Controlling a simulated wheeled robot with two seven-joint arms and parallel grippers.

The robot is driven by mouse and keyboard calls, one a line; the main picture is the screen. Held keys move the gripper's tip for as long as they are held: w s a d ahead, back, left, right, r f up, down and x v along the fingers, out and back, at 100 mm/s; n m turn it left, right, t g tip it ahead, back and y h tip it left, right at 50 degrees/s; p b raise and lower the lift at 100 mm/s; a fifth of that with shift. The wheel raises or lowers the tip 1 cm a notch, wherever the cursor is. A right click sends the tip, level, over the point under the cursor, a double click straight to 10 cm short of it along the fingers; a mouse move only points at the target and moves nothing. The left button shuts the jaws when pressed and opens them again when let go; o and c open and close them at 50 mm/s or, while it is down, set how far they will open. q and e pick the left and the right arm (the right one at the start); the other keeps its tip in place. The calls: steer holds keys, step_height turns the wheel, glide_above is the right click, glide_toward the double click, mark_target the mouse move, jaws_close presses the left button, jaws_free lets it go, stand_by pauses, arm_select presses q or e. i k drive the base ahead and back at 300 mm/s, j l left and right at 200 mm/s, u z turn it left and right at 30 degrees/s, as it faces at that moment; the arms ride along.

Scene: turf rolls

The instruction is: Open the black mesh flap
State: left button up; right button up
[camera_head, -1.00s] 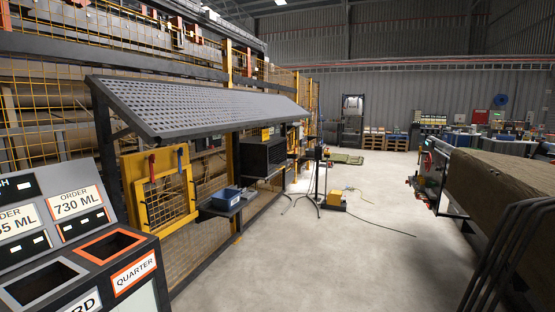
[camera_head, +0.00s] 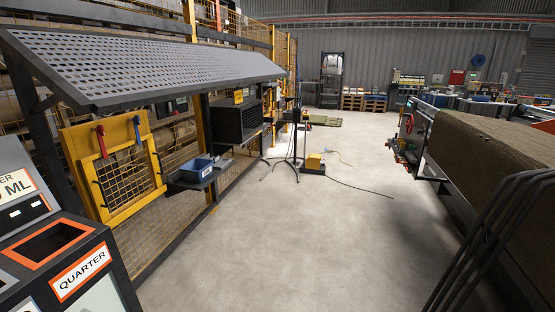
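A black mesh panel (camera_head: 124,179) sits inside a yellow frame (camera_head: 72,148) on the fence at the left, and it looks closed. A red lever (camera_head: 101,141) and a blue lever (camera_head: 137,129) are at the top of the frame. Small black handles show at its sides. Further along, a black box with a dark grid-like front (camera_head: 238,122) stands on a shelf; I cannot tell whether its front is a flap. Neither of my grippers is in view.
A perforated grey canopy (camera_head: 150,62) overhangs the panel. A blue bin (camera_head: 197,167) on a shelf juts out beside it. An order console (camera_head: 62,243) stands at lower left. Dark curved bars (camera_head: 487,235) and a turf-covered machine (camera_head: 490,150) line the right.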

mark_target(255, 132)
steer(key=i, duration=3.45)
